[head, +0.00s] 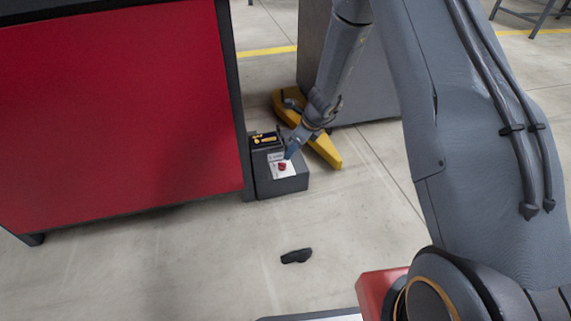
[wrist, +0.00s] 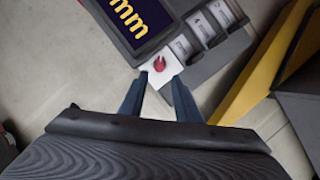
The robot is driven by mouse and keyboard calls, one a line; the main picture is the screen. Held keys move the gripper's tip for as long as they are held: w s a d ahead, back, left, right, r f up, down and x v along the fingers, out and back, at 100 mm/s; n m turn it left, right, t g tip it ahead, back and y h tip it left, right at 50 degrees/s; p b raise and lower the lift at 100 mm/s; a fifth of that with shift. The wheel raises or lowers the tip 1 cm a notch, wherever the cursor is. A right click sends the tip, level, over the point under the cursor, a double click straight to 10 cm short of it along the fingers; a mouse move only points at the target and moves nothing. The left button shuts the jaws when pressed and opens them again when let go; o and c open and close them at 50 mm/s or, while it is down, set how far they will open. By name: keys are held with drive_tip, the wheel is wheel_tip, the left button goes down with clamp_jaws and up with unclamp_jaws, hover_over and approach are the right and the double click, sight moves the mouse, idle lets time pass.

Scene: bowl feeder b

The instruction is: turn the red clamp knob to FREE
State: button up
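The red clamp knob (head: 282,167) sits on a white plate on top of a dark grey box (head: 283,185) low by the floor. In the wrist view the knob (wrist: 160,64) is a small red shape on the white plate (wrist: 164,76). My gripper (wrist: 158,79) is open, with its two blue-grey fingers apart and nothing between them. The fingertips point at the plate, one on each side of the knob's line. In the head view my gripper (head: 290,154) is close above the box, near the knob. Whether it touches is unclear. Knob markings are too small to read.
A large red panel (head: 110,110) stands left, a yellow piece (head: 322,150) behind right. A black object (head: 296,256) lies on open floor in front.

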sight(283, 164)
drive_tip(key=b+x, duration=0.4)
drive_tip(key=x, duration=0.3)
drive_tip(key=shift+w+f, duration=0.1)
drive_tip(key=shift+f, duration=0.2)
clamp_jaws()
